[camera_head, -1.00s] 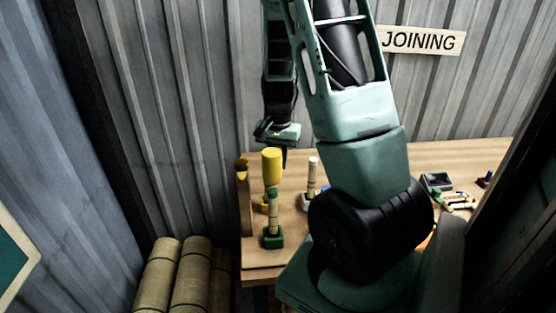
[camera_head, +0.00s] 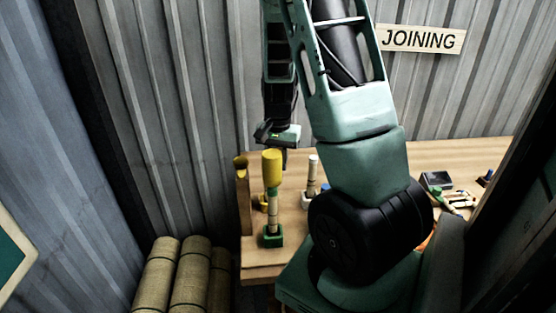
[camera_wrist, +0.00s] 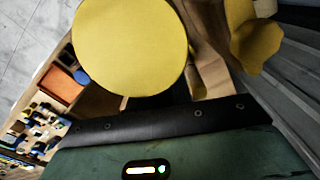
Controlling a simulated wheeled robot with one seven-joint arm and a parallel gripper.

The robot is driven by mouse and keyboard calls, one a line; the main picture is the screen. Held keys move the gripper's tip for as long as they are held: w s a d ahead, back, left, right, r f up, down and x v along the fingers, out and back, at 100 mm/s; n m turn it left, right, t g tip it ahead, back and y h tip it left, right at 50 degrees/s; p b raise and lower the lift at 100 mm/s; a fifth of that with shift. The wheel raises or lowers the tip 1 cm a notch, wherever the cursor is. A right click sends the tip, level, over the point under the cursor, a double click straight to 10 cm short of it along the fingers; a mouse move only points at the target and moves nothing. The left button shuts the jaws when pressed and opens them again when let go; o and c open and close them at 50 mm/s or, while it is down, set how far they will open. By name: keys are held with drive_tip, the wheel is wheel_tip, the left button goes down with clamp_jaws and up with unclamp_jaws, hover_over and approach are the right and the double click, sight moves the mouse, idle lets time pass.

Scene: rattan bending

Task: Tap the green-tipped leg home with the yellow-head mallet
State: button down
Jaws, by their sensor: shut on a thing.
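My gripper (camera_head: 284,152) is shut on the yellow-head mallet; its handle is mostly hidden from view. The yellow mallet head (camera_head: 272,167) shows just in front of my gripper and fills the upper middle of the wrist view (camera_wrist: 130,45). The green-tipped leg (camera_head: 272,215) stands upright in a green block (camera_head: 272,237) at the near left of the bench.
A pale leg (camera_head: 312,172) stands upright to the right on the wooden bench (camera_head: 470,155). Parts and a dark box (camera_head: 437,181) lie at the right. Rolled bundles (camera_head: 190,275) stand below at the left.

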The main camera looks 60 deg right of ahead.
wheel_tip(320, 180, down, 3)
drive_tip(key=shift+r+b, duration=0.1)
drive_tip(key=shift+b, duration=0.75)
wheel_tip(320, 180, up, 4)
drive_tip(key=p, duration=0.3)
drive_tip(key=shift+f, duration=0.25)
drive_tip(key=shift+f, duration=0.15)
drive_tip(key=shift+f, duration=0.25)
